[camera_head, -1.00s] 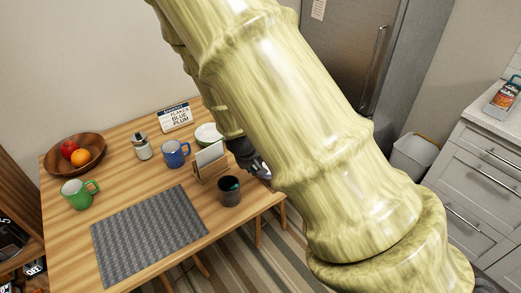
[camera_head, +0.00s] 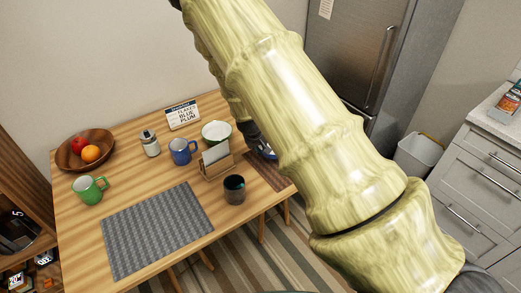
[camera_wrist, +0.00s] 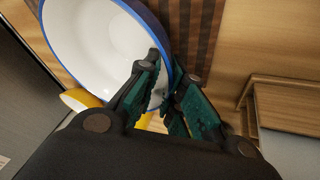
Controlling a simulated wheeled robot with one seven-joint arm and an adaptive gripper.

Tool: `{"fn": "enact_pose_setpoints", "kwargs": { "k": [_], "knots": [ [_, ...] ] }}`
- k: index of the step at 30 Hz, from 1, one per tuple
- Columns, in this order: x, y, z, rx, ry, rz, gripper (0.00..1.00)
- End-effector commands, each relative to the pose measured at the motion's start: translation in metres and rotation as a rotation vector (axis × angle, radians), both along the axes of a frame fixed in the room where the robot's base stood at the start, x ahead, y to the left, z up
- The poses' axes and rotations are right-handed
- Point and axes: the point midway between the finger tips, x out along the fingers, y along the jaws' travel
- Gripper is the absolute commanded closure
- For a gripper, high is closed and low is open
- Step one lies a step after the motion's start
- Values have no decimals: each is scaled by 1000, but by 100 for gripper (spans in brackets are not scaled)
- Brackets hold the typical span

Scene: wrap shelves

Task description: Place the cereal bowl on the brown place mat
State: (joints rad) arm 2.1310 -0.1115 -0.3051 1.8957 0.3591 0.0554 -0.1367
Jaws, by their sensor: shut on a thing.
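The cereal bowl (camera_wrist: 95,45) is white inside with a blue rim and outside. My gripper (camera_wrist: 167,72) is shut on its rim, and the bowl tilts in the wrist view. In the head view only a small blue part of the bowl (camera_head: 266,153) shows past my arm, by the dark gripper (camera_head: 255,142). The brown place mat (camera_head: 266,174) lies at the table's right end, partly hidden by my arm. Its dark stripes show behind the bowl in the wrist view (camera_wrist: 196,30). I cannot tell whether the bowl touches it.
A wooden holder with a white card (camera_head: 216,168) and a dark cup (camera_head: 234,190) stand left of the mat. A white-green bowl (camera_head: 216,132), blue mug (camera_head: 182,151) and grey mat (camera_head: 157,230) are farther left. Something yellow (camera_wrist: 78,99) shows below the bowl in the wrist view.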

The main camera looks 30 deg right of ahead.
Motion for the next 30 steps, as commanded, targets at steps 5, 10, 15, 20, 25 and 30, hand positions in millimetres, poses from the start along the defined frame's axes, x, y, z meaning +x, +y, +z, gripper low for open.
{"fn": "enact_pose_setpoints", "kwargs": {
  "k": [5,10,15,20,25,30],
  "knots": [
    [-1,0,-16,0,1,1,100],
    [0,0,-19,0,-1,0,100],
    [0,0,-20,0,0,0,100],
    [0,0,-21,0,0,0,74],
    [0,0,-21,0,0,0,69],
    [0,0,-20,0,0,0,69]
  ]
}}
